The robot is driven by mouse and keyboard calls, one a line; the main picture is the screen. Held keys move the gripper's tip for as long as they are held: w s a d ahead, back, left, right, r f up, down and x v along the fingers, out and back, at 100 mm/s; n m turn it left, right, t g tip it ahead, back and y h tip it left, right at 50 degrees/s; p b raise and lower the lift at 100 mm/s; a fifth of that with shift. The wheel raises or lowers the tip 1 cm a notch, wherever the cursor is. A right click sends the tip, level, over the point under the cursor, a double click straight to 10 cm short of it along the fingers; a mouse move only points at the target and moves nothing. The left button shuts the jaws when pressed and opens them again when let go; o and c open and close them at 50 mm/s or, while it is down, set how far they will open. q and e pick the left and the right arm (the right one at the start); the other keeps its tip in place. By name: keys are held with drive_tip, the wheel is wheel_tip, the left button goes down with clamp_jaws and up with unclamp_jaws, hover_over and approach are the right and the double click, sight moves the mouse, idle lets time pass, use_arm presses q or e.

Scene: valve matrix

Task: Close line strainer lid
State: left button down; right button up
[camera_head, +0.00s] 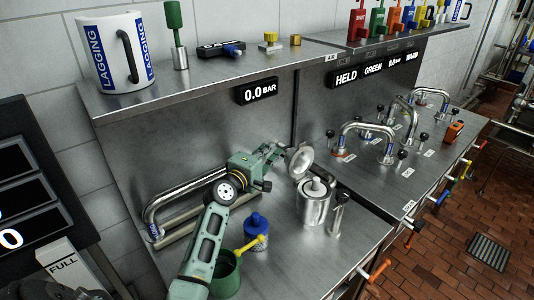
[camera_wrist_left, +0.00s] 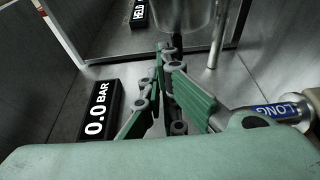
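The line strainer is a shiny metal cylinder (camera_head: 313,205) standing on the steel bench in the head view. Its round lid (camera_head: 300,160) stands raised and tilted at the body's back left. My left gripper (camera_head: 277,151) is just left of the lid; I cannot tell whether it touches. In the left wrist view my left gripper (camera_wrist_left: 163,60) has its fingertips together, with nothing visible between them. A metal cylinder (camera_wrist_left: 185,15), probably the strainer, shows beyond the tips. My right gripper is not in view.
A metal pipe (camera_head: 165,205) runs behind my left arm. A thin metal post (camera_head: 338,214) stands right of the strainer. A shelf (camera_head: 200,93) overhangs the bench.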

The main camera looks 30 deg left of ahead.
use_arm(q)
drive_tip(key=s+d+m+t+b, duration=0.1)
drive_tip(key=s+d+m, duration=0.1)
drive_tip(key=d, duration=0.3)
drive_tip(key=s+d+m+h+b, duration=0.1)
drive_tip(key=s+d+m, duration=0.1)
drive_tip(key=d+m, duration=0.2)
drive_tip(key=s+d+f+m+t+b, duration=0.1)
drive_tip(key=s+d+m+b, duration=0.1)
drive_tip(key=d, duration=0.6)
drive_tip(key=shift+m+t+h, duration=0.3)
drive_tip(key=shift+m+h, duration=0.1)
drive_tip(key=shift+m, duration=0.4)
